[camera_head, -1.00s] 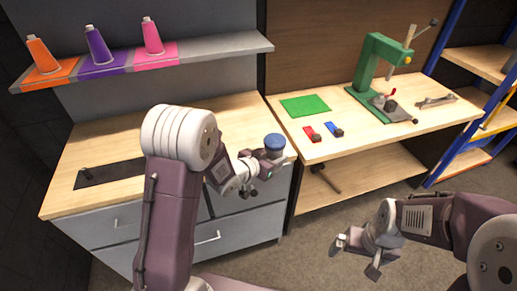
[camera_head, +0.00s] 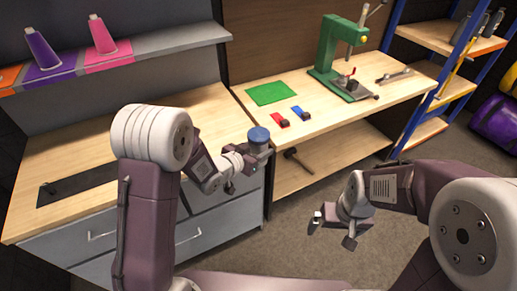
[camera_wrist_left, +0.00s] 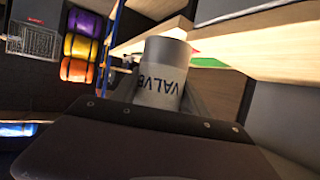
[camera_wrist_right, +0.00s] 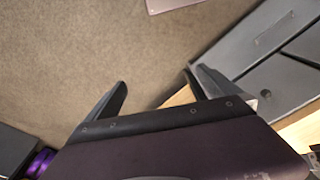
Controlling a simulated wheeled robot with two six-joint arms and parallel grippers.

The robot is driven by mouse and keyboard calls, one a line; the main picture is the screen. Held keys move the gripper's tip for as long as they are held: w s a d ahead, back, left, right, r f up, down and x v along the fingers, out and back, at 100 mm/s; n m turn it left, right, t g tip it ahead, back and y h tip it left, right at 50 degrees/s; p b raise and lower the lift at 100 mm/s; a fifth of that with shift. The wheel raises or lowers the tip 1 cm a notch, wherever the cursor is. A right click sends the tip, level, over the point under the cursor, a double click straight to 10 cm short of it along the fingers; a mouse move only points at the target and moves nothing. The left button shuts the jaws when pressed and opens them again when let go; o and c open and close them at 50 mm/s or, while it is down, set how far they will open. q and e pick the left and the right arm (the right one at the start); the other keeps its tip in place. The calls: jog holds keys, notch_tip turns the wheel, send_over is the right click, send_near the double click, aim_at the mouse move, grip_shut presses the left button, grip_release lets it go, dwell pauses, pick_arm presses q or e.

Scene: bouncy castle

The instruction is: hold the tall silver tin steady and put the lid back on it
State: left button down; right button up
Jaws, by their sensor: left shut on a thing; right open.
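My left gripper (camera_head: 249,160) is shut on a silver-grey tin (camera_head: 258,150), held at the right front corner of the drawer cabinet's top. The tin has a blue top (camera_head: 258,134) in the head view; I cannot tell whether this is its lid. In the left wrist view the tin (camera_wrist_left: 160,72) shows a pale label with dark letters, and no blue is seen. My right gripper (camera_head: 333,231) is open and empty over the floor, right of and lower than the tin. Its spread fingers (camera_wrist_right: 158,92) show in the right wrist view. No separate lid is clearly seen.
A workbench (camera_head: 330,108) at the back holds a green press (camera_head: 328,62), a green mat (camera_head: 270,93), a red piece (camera_head: 280,119) and a blue piece (camera_head: 300,113). A hammer (camera_head: 296,159) lies on its lower shelf. A rack (camera_head: 440,45) stands right.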

notch_tip(320, 180, up, 11)
jog(key=s, duration=0.1)
jog(key=shift+r, duration=0.15)
jog(key=shift+s+d, duration=0.1)
pick_arm(q)
jog(key=shift+r, duration=0.1)
jog(key=shift+w, duration=0.1)
pick_arm(e)
notch_tip(320, 180, down, 12)
jog(key=w, duration=0.1)
jog(key=shift+w, duration=0.15)
